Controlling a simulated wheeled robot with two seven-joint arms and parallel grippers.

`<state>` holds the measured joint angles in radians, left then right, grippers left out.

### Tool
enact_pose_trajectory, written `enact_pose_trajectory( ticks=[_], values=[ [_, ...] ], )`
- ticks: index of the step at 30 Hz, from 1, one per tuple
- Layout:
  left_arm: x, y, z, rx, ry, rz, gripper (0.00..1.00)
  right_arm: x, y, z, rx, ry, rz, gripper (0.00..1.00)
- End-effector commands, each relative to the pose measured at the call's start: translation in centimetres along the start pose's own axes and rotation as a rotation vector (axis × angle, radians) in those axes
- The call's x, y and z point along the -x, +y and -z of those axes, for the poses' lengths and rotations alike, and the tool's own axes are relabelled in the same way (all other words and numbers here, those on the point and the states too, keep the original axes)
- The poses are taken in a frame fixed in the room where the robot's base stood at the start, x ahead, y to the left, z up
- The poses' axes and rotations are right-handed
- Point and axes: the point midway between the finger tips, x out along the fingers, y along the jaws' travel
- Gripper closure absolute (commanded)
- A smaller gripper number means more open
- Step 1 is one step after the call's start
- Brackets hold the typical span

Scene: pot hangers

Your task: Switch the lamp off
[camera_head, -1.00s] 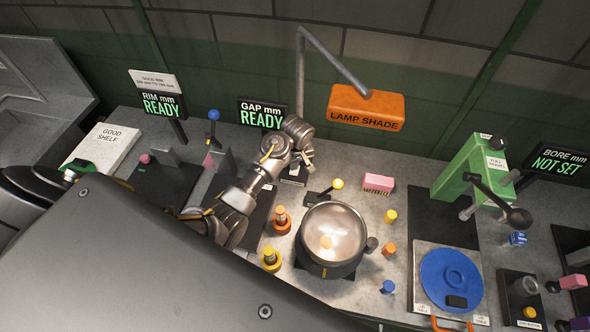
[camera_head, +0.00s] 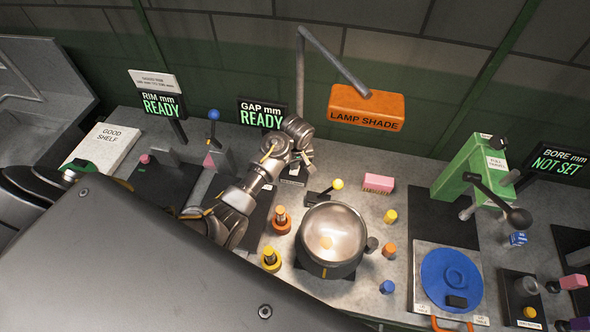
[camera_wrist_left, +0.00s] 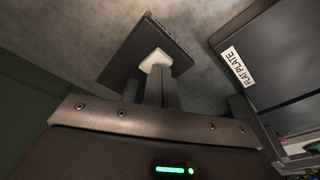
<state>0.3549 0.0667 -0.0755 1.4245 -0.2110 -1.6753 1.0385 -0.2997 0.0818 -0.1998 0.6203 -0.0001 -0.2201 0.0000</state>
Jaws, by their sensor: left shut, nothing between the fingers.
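The lamp has an orange shade marked LAMP SHADE (camera_head: 367,106) on a grey bent arm at the back of the bench. Its underside is hidden, so I cannot tell directly whether it is lit. In the left wrist view a dark plate with a pale block (camera_wrist_left: 156,59) on it lies at my left fingertips (camera_wrist_left: 154,80). The fingers are shut and empty, and appear at or very near the block; contact is unclear. In the head view my left gripper (camera_head: 307,161) points down at the bench behind the pot, partly covering a small dark plate (camera_head: 291,181). My right gripper is not in view.
A shiny pot (camera_head: 331,240) with a bright spot inside stands in front of my left gripper. A yellow-knobbed lever (camera_head: 338,185) and a pink block (camera_head: 378,183) are to its right. A green press (camera_head: 472,170) stands farther right. READY screens (camera_head: 261,114) are behind.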

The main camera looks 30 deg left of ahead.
Motion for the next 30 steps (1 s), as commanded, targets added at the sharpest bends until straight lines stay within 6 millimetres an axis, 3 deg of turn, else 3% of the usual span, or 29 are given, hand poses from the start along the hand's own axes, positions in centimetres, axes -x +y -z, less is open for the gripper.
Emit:
enact_pose_trajectory(
  ticks=[30],
  values=[
    [-1.5,0.0,-0.2,0.000,0.000,0.000,1.00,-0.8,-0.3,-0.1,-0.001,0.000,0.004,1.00]
  ],
)
